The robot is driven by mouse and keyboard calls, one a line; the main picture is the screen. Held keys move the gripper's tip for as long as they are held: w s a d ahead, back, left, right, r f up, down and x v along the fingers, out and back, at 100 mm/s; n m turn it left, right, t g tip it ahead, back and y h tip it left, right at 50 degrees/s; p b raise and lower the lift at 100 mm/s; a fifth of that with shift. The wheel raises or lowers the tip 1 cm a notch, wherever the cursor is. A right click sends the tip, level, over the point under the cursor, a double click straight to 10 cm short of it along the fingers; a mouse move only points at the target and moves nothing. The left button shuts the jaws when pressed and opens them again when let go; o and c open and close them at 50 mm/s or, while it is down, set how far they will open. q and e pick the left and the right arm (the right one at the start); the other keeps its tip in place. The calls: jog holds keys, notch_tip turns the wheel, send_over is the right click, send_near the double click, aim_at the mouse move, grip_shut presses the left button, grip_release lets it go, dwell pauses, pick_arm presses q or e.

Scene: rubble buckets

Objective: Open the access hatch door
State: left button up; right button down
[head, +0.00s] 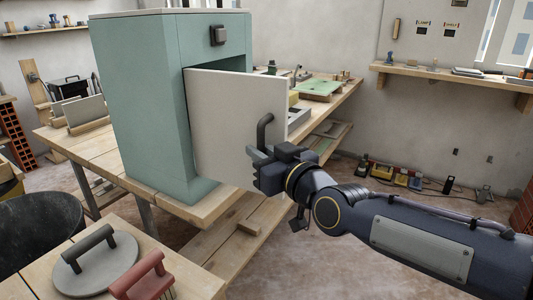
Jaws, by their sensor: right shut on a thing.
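The access hatch door (233,120) is a pale grey panel on a green cabinet (146,100). It stands swung out from the cabinet front, and a dark opening shows above and behind it. A dark bent handle (264,130) sticks out near the door's right edge. My right gripper (262,157) is at the lower end of this handle and is shut on it. The fingers partly hide the handle's lower end. My left gripper is not in view.
The cabinet stands on a wooden workbench (220,206). A round grey lid with a handle (98,264) and a red-handled tool (142,278) lie on a table at the lower left. A black bucket (38,232) stands beside it. Floor at the right is mostly clear.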

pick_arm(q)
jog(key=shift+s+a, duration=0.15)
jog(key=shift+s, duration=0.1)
pick_arm(e)
jog(key=shift+s+a, duration=0.25)
jog(key=c, duration=1.5)
grip_release()
pick_arm(q)
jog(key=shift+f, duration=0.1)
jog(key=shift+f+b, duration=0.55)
jog(key=shift+b, duration=0.1)
pick_arm(e)
jog(key=v, duration=0.8)
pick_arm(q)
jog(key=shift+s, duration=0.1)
